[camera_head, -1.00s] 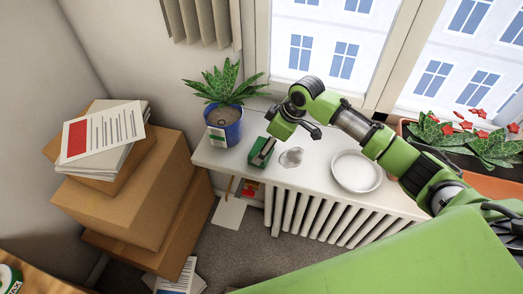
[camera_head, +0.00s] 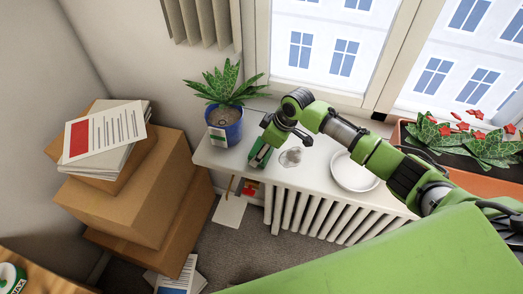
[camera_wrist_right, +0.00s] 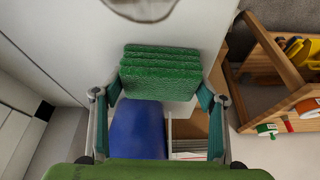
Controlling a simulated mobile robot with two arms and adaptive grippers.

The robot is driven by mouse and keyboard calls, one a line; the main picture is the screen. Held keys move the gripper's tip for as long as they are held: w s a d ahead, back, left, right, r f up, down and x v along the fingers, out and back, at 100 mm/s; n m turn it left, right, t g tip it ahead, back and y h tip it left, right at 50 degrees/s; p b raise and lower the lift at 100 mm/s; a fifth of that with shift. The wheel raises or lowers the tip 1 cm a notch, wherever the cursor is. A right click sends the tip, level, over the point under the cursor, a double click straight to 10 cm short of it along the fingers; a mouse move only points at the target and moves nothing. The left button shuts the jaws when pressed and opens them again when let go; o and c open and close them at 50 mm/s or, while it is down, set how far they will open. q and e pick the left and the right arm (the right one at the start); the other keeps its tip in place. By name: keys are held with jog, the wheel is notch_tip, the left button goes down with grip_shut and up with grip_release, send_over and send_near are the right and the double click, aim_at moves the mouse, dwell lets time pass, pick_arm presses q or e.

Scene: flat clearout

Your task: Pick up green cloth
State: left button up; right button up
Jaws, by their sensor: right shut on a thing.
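The green cloth (camera_wrist_right: 160,75) is a folded, textured stack. In the right wrist view it sits between the two fingers of my right gripper (camera_wrist_right: 160,92), which is shut on it. In the head view the cloth (camera_head: 258,158) shows partly under my right gripper (camera_head: 262,150) at the left end of the white windowsill, just right of the blue plant pot (camera_head: 225,130). I cannot tell whether the cloth still touches the sill. My left gripper is not in view.
A clear glass-like item (camera_head: 291,157) and a white plate (camera_head: 355,171) stand on the windowsill to the right. A planter with red flowers (camera_head: 490,182) is farther right. Stacked cardboard boxes (camera_head: 120,195) stand at left. The right wrist view shows a wooden tool carrier (camera_wrist_right: 290,75).

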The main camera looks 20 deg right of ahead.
aim_at(258, 148)
jog(key=shift+r, duration=0.1)
jog(key=shift+r, duration=0.15)
notch_tip(258, 148, up, 3)
jog(key=shift+s+a+b, duration=0.15)
jog(key=shift+b, duration=0.25)
jog(key=s+r, duration=0.1)
jog(key=s+a+r, duration=0.1)
jog(key=r, duration=0.1)
jog(key=s+r+b, duration=0.1)
jog(key=shift+s+a+r, duration=0.35)
jog(key=shift+r, duration=0.05)
jog(key=s+a+r+b, duration=0.2)
jog(key=s+a+r, duration=0.2)
jog(key=s, duration=0.4)
jog(key=shift+s+r, duration=0.35)
jog(key=shift+r, duration=0.05)
jog(key=shift+o, duration=0.6)
jog(key=shift+w, duration=0.1)
